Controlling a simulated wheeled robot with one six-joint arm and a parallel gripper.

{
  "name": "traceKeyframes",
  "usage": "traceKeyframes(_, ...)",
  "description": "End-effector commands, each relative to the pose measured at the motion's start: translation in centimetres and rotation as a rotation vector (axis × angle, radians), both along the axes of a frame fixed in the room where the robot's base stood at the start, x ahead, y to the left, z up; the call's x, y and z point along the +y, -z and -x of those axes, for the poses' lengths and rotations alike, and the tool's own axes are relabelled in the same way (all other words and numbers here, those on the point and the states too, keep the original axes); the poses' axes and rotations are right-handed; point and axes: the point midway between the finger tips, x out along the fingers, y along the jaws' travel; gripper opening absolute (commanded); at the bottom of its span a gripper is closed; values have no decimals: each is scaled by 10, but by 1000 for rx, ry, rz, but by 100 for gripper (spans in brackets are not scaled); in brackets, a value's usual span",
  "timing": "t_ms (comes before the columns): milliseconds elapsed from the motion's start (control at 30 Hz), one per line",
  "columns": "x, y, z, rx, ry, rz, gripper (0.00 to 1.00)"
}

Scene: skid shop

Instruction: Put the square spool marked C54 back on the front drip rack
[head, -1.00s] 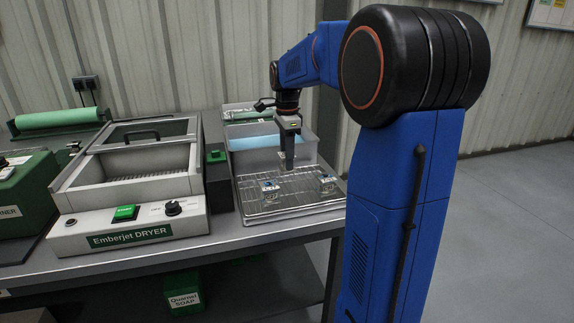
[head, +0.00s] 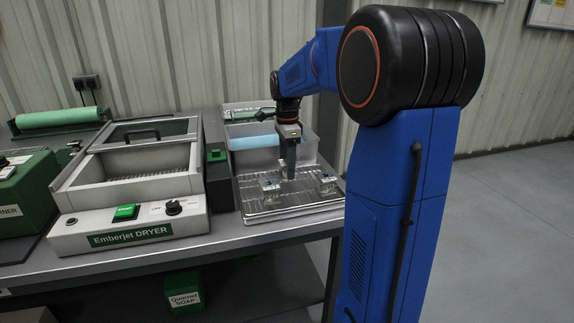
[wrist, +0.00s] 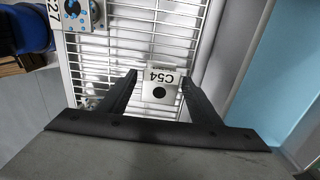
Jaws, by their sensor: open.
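The square spool marked C54 (wrist: 160,88) is pale, with a dark round hole, and sits at the wire drip rack (wrist: 175,45) in the wrist view. My gripper (wrist: 159,78) is open, with one finger on each side of the spool and narrow gaps beside it. In the head view my gripper (head: 288,178) reaches down over the rear of the drip rack (head: 300,202). Another spool, its mark ending in 27 (wrist: 78,14), sits on the rack at upper left in the wrist view. The underside of C54 is hidden.
Two spools stand on the rack, one at left (head: 270,188) and one at right (head: 327,183). A clear tub with blue contents (head: 255,158) stands behind the rack. The Emberjet dryer (head: 135,232) is to the left. Bare floor lies right of the bench.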

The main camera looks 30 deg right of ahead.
Motion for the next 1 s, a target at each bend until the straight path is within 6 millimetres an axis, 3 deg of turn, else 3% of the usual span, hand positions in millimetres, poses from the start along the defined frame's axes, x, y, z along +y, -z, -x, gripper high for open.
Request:
traceKeyframes(167,0,-14,0,-2,0,1,58)
traceKeyframes(700,0,-108,-1,-2,0,1,58)
traceKeyframes(1000,0,-123,0,0,0,0,58)
